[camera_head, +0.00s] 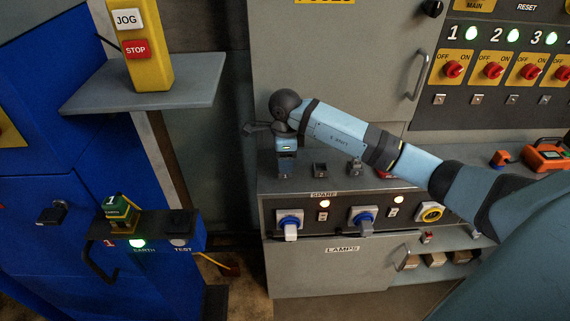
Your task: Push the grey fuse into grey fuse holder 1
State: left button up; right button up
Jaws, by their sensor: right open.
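My right gripper (286,159) points down at the left end of the grey bench top, and its jaws are open. A small dark grey block (286,171) stands right under it; I cannot tell whether this is the grey fuse, a holder, or both, nor whether the gripper touches it. To its right a small dark holder-like box (320,169) stands on the bench. Further right is a small grey upright piece (356,167). A red piece beside it is partly hidden by my right forearm. No readable number marks holder 1. My left gripper is not in view.
The bench front (330,205) carries blue-and-white sockets, small lamps and a yellow button. A blue cabinet (45,130) with a grey shelf and a small panel stands at left. A switch panel (505,65) is at upper right. An orange tool (545,155) lies at right.

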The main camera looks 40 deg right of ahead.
jog(key=c, duration=1)
notch_tip(320, 180, up, 10)
jog(key=shift+r+p, duration=0.1)
jog(key=shift+p, duration=0.3)
jog(key=shift+c, duration=0.2)
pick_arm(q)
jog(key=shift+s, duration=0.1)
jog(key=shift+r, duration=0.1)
